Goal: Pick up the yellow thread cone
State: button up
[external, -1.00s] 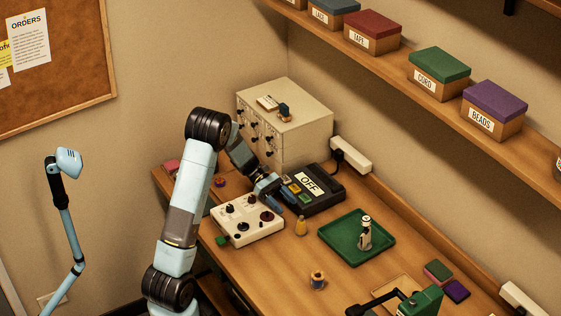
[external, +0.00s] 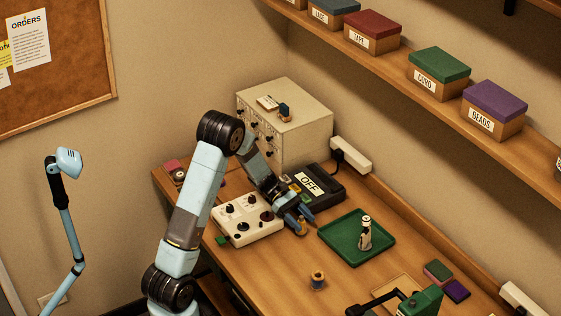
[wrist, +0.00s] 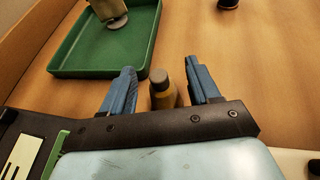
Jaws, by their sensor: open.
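The yellow thread cone (wrist: 163,92) has a grey tip and stands between the two blue fingers of my gripper (wrist: 161,76) in the wrist view. The fingers are open, with a visible gap on each side of the cone near its top. The wrist housing hides the cone's lower part. In the external view my gripper (external: 301,219) is low over the table, right of the white control box, and largely covers the cone (external: 301,229).
A green tray (external: 343,256) holding a pale bottle-like figure (external: 365,233) lies just right of my gripper. A white knobbed box (external: 245,222) and a black box marked OFF (external: 326,194) stand close by. A spool (external: 318,280) stands on the table nearer the front.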

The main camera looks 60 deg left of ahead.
jog(key=c, duration=1.1)
jog(key=shift+o, duration=0.2)
